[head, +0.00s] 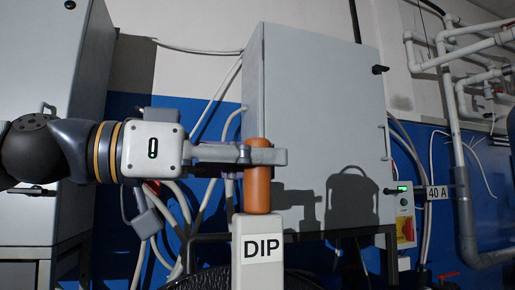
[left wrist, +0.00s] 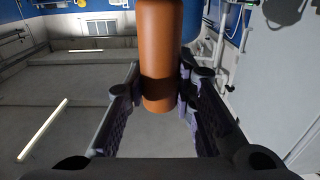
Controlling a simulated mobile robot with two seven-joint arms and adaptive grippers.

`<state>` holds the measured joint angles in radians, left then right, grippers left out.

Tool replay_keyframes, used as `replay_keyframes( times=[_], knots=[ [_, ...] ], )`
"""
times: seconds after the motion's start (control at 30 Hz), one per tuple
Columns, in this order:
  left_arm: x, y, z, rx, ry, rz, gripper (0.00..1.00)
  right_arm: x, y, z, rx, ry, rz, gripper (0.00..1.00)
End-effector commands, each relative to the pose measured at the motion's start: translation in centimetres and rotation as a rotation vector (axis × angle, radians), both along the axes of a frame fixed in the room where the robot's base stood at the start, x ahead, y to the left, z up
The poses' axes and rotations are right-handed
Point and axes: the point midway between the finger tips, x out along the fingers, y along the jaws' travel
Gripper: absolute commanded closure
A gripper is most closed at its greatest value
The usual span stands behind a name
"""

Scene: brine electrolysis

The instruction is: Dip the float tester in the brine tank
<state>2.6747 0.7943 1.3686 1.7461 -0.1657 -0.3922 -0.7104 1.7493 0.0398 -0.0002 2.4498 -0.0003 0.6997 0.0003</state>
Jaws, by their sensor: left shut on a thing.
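The float tester is an orange-brown cylinder (head: 257,191), upright in the middle of the head view. My left gripper (head: 258,158) comes in from the left and is shut on its upper part. In the left wrist view the orange cylinder (left wrist: 160,55) stands between the two dark ridged fingers (left wrist: 160,88). Directly below it in the head view is a pale post (head: 258,268) with a "DIP" label; I cannot tell whether the cylinder touches the post top. No brine surface can be made out. My right gripper is not in view.
A large grey cabinet (head: 325,100) stands behind the gripper, and another grey cabinet (head: 45,60) is at the left. Cables hang behind the gripper.

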Motion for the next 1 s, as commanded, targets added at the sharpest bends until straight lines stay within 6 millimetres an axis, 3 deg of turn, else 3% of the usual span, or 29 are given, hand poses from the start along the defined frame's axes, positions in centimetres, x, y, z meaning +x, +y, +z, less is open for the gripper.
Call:
replay_keyframes(
  times=[1.0],
  knots=[
    [0.1, 0.0, -8.2, -0.001, 0.002, 0.000, 1.00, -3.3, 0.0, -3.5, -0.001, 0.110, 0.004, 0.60]
  ],
)
